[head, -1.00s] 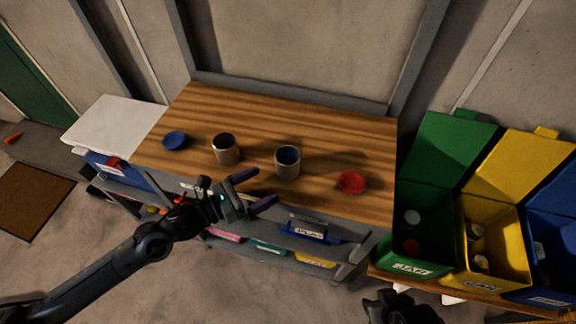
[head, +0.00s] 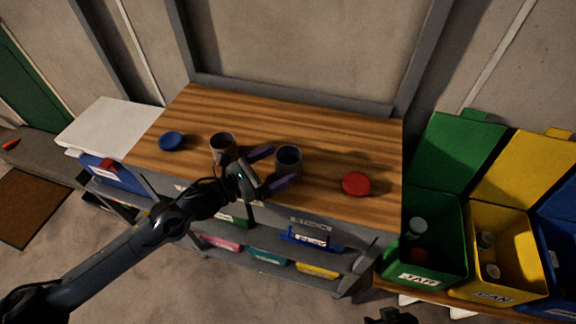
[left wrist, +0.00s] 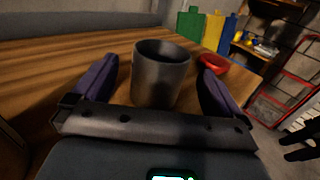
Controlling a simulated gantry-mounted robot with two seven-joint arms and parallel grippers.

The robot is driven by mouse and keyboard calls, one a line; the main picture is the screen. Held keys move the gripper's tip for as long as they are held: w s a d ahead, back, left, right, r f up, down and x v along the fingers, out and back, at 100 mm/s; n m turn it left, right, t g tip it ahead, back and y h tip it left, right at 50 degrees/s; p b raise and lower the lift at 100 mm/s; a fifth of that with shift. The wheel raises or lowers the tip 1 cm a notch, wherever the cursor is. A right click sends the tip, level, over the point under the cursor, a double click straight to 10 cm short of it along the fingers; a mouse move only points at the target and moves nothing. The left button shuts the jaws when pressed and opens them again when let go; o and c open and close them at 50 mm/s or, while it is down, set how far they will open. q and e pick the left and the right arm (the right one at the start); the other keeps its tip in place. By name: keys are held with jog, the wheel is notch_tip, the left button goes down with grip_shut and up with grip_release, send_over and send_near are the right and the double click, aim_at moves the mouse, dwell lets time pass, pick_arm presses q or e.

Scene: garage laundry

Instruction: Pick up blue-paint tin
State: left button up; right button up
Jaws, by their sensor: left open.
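The blue-paint tin (head: 288,166), a grey open tin with a blue inside, stands upright on the wooden bench top. My left gripper (head: 284,164) is open, with one purple finger on the tin's far side and one on its near side. In the left wrist view the tin (left wrist: 160,80) stands between the spread fingers (left wrist: 157,66), with visible gaps on both sides; its inside looks dark there.
A second grey tin (head: 221,143) stands just left of my left gripper. A blue lid (head: 171,141) lies at the left and a red lid (head: 356,184) at the right. The bench's (head: 330,115) back is clear. Green (head: 425,272) and yellow (head: 505,290) bins stand right.

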aim_at(299, 156)
pick_arm(q)
jog(key=x, duration=0.4)
jog(key=shift+w+d+f+b, duration=0.1)
jog(key=shift+d+f+b, duration=0.05)
jog(key=shift+f+b, duration=0.15)
jog(key=shift+r, duration=0.1)
jog(key=c, duration=1.1)
